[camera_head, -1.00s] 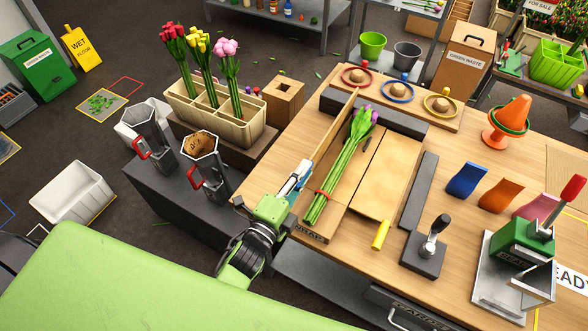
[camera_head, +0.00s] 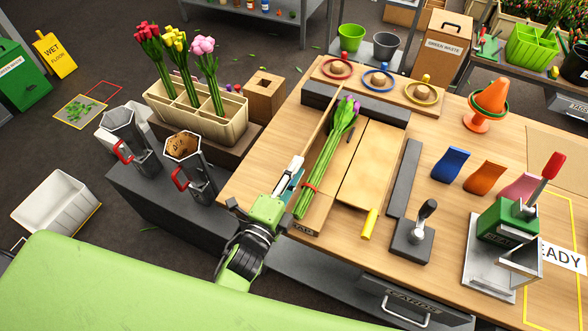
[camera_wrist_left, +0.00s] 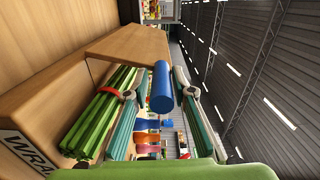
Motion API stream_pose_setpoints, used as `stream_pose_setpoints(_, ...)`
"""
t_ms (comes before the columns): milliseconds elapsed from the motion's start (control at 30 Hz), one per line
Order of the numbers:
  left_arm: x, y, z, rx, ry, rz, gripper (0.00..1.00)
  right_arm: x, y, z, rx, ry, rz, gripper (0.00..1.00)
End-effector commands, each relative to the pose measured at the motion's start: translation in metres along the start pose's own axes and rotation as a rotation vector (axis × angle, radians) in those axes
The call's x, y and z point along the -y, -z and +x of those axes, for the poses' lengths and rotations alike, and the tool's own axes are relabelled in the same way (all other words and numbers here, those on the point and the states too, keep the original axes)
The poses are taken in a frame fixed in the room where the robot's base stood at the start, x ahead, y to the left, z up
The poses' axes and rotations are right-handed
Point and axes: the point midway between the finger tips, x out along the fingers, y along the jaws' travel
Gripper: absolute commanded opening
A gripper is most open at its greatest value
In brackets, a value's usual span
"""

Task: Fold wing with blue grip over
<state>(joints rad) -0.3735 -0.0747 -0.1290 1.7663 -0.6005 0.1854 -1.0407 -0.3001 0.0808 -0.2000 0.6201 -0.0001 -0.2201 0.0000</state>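The tulip bunch (camera_head: 328,155), purple heads and green stems with a red band (camera_head: 311,187), lies on the wooden wrapping board. The left wing (camera_head: 322,112) stands raised along the bunch's left side, nearly edge-on in the head view. Its blue grip (camera_wrist_left: 161,90) sits between my left fingertips in the wrist view, and the gripper (camera_head: 291,178) appears shut on it. The wing panel (camera_wrist_left: 130,45) shows behind the grip. The other wing (camera_head: 372,165), with a yellow grip (camera_head: 369,223), lies flat right of the bunch. My right gripper is out of view.
A dark bar (camera_head: 405,178) and a lever device (camera_head: 413,235) stand right of the board. Blue, orange and pink pieces lie farther right, near a green press (camera_head: 505,225). Ring stands (camera_head: 380,80) line the back. A tulip box (camera_head: 205,115) stands left.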

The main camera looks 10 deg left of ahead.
Motion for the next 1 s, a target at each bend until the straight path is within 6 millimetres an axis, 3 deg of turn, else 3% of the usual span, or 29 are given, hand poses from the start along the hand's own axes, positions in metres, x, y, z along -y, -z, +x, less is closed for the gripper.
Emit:
stream_pose_setpoints(367,0.0,-0.001,-0.008,0.002,0.0,0.002,0.23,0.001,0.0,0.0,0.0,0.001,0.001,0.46)
stream_pose_setpoints(800,-0.001,0.0,-0.092,0.002,-0.003,0.0,0.23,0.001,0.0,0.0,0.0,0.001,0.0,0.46)
stream_pose_setpoints(1000,0.0,0.0,-0.115,0.001,-0.001,0.002,0.23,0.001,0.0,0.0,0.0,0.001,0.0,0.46)
